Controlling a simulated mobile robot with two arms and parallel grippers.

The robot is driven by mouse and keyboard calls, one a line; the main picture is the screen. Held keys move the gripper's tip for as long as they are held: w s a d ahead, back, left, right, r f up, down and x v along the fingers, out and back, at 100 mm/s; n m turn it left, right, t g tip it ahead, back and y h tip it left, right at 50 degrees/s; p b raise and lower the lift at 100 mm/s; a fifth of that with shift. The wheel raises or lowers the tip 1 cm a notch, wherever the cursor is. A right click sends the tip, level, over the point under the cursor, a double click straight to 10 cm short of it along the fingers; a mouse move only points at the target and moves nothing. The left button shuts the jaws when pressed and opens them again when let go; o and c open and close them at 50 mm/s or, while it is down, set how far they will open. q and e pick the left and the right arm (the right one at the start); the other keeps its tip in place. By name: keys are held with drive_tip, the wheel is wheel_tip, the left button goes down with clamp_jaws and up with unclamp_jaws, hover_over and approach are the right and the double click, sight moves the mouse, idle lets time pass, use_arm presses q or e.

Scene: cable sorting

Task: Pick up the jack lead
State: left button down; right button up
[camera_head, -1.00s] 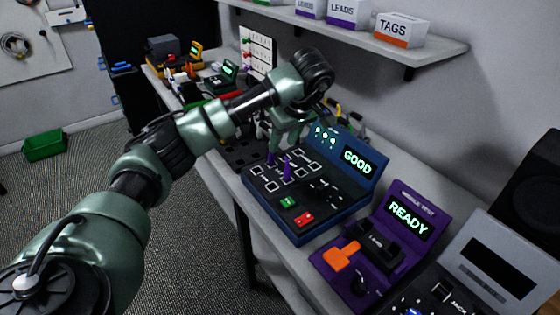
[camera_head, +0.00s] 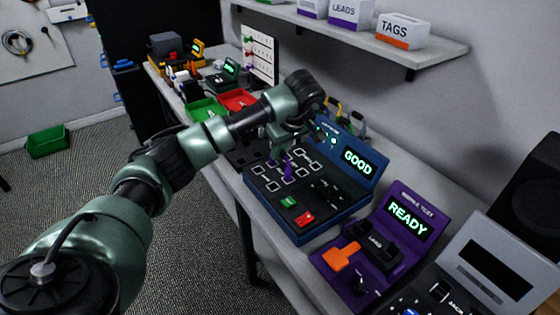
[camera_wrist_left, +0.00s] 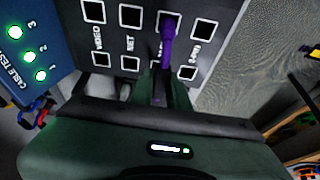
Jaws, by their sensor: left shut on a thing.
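In the left wrist view the purple lead (camera_wrist_left: 168,42) runs from a socket on the black panel to between my left fingers (camera_wrist_left: 160,85). The gripper is shut on it, close above the panel. The gripper body hides the lead's lower part in that view, and the label by its socket is partly covered. My right gripper is not in view.
A purple tester (camera_head: 365,262) reading READY stands to the right, with a grey device (camera_head: 490,262) beyond it. Red (camera_head: 238,99) and green (camera_head: 207,110) trays lie behind my arm. A shelf (camera_head: 440,48) with labelled boxes overhangs the back.

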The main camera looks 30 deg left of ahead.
use_arm(q)
drive_tip(key=shift+r, duration=0.15)
drive_tip(key=shift+r, duration=0.25)
wheel_tip(320, 180, up, 6)
drive_tip(key=shift+w+r+b, duration=0.1)
drive_tip(key=shift+r+b, duration=0.15)
drive_tip(key=shift+b, duration=0.4)
wheel_tip(320, 180, up, 16)
drive_tip(key=p, duration=0.5)
drive_tip(key=shift+p, duration=0.35)
drive_tip(key=shift+f, duration=0.15)
